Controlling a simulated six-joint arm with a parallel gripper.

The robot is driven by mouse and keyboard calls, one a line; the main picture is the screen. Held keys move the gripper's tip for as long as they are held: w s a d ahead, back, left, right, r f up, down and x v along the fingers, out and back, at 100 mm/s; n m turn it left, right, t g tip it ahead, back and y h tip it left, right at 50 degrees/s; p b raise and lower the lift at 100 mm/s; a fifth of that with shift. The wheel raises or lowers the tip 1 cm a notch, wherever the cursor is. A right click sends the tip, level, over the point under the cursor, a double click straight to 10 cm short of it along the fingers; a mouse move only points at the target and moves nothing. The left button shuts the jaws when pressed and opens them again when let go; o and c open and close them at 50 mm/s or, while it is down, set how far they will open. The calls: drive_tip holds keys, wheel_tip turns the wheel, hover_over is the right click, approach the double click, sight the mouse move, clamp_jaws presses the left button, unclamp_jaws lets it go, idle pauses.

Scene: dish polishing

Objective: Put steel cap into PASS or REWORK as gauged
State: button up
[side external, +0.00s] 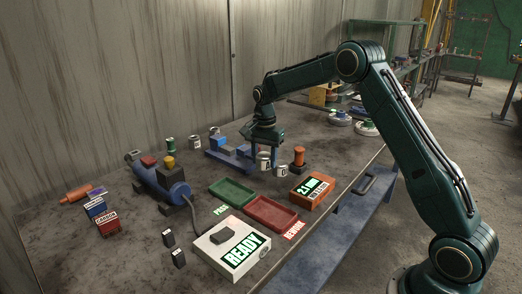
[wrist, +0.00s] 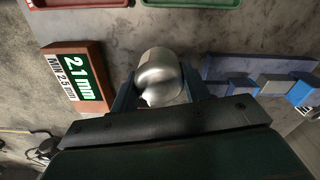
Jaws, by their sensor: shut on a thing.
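My gripper (side external: 265,150) is shut on a shiny steel cap (wrist: 160,80), seen between the two fingers in the wrist view. In the side view the held cap (side external: 264,161) shows just under the jaws, above the table. The orange gauge box (side external: 312,188) reads 2.1 mm; in the wrist view its display (wrist: 78,78) shows 2.1 mm and MIN 2.5 mm. The green tray (side external: 232,192) is labelled PASS and the red tray (side external: 272,214) is labelled REWORK. Both look empty in the side view.
A second small silver piece (side external: 281,171) shows right of the held cap. An orange-topped post (side external: 299,158) stands near the gauge. A blue fixture (side external: 226,158) lies left of my gripper. A white box (side external: 232,246) reading READY sits in front; a blue polisher (side external: 162,184) stands left.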

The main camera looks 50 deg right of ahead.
sight(264, 153)
drive_tip(key=shift+f, duration=3.3)
drive_tip(key=shift+f, duration=0.15)
drive_tip(key=o, duration=1.1)
wheel_tip(264, 153, up, 12)
drive_tip(key=shift+w+r, duration=0.1)
drive_tip(key=shift+r, duration=0.8)
